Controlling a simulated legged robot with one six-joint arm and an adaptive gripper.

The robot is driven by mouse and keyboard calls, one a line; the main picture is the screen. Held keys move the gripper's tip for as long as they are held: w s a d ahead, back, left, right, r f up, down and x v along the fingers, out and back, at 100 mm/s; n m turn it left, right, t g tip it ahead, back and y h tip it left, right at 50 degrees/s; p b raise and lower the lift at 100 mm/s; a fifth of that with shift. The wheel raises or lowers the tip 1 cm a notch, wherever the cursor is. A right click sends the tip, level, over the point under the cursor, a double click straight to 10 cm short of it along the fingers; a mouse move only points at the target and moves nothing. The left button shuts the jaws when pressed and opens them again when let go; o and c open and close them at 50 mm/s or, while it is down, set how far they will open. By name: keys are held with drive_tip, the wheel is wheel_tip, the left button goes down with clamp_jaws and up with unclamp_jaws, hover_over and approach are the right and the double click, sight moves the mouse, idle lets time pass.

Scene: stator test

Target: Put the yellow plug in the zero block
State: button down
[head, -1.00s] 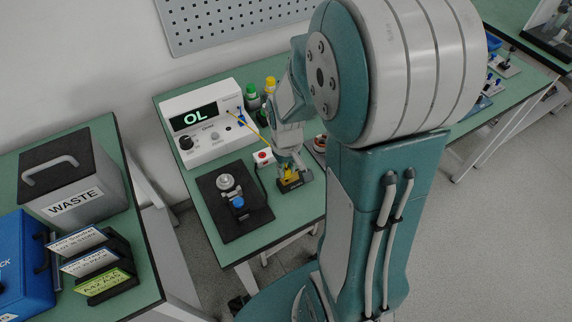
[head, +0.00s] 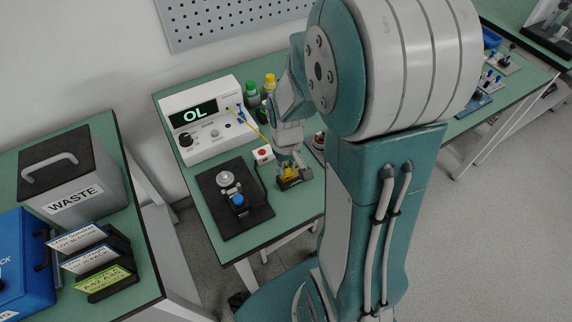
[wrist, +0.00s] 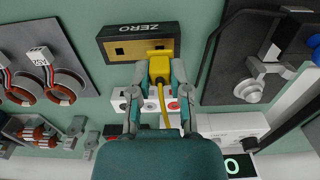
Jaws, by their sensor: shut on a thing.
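The yellow plug (wrist: 160,66) is between the two fingers of my gripper (wrist: 160,76), which is shut on it. Its yellow cable runs back toward my wrist. The dark zero block (wrist: 104,45), labelled ZERO, lies just ahead of the fingertips in the wrist view, with a brass-coloured face and dark socket holes. The plug's front end overlaps the right part of that face; I cannot tell whether its pins are in the holes. In the head view the plug (head: 290,171) is at the block (head: 294,184) under my gripper, on the green bench.
A white meter (head: 208,132) reading OL stands behind. A red-button box (head: 263,154) and a black fixture board (head: 229,212) with a blue knob are left of the block. Green and yellow bottles stand at the back. Copper-coil parts (wrist: 62,86) show left in the wrist view.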

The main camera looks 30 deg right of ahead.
drive_tip(key=shift+f, duration=0.85)
idle(0.8)
drive_tip(key=c, duration=0.5)
unclamp_jaws()
wheel_tip(320, 180, up, 12)
drive_tip(key=shift+w+f, duration=0.1)
idle(0.8)
